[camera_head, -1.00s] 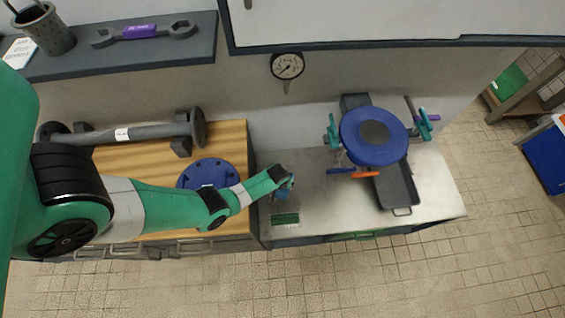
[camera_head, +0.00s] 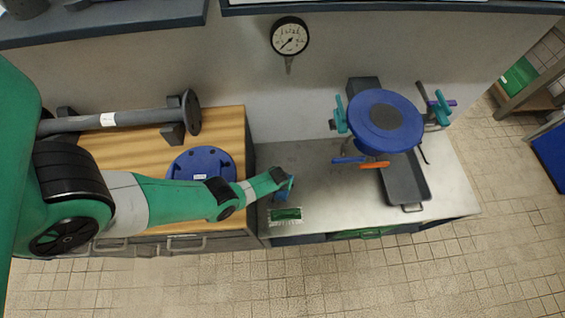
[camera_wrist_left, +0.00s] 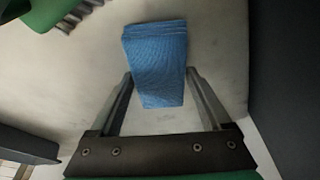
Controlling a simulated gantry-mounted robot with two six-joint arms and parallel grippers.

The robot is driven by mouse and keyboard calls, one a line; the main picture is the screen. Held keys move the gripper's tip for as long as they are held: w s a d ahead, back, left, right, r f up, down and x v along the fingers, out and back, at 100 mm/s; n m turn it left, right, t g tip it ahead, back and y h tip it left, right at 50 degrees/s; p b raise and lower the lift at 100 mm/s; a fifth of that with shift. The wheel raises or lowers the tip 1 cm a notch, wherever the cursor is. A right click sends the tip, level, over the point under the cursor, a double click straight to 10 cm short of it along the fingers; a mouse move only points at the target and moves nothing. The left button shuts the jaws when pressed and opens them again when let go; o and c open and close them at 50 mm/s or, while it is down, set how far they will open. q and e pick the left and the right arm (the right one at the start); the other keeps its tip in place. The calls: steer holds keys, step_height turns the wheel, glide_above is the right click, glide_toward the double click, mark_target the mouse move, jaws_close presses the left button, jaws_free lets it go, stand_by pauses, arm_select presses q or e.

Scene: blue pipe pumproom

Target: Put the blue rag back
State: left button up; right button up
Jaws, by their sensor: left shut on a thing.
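The blue rag (camera_wrist_left: 158,60) is a folded, textured cloth between the two fingers of my left gripper (camera_wrist_left: 160,76) in the left wrist view. The gripper is shut on it, and the rag reaches out past the fingertips. In the head view my left gripper (camera_head: 287,186) is over the left part of the metal counter (camera_head: 310,170). A small bit of the rag (camera_head: 281,196) shows below it there. I cannot tell whether the rag touches the counter. My right gripper is not in view.
A green-topped brush-like item (camera_head: 286,215) lies on the counter just in front of the gripper. A blue disc assembly (camera_head: 385,117) with teal clamps and a dark tray (camera_head: 405,180) stand to the right. A blue flange (camera_head: 200,162) and pipe (camera_head: 110,120) are on the wooden bench.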

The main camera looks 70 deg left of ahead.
arm_select(q)
steer(key=shift+r, duration=0.15)
steer(key=shift+w+f, duration=0.1)
steer(key=shift+f, duration=0.1)
steer(key=o, duration=1.3)
steer(key=shift+r, duration=0.15)
steer(key=p+v, duration=1)
steer(key=v, duration=0.2)
steer(key=shift+d, duration=0.1)
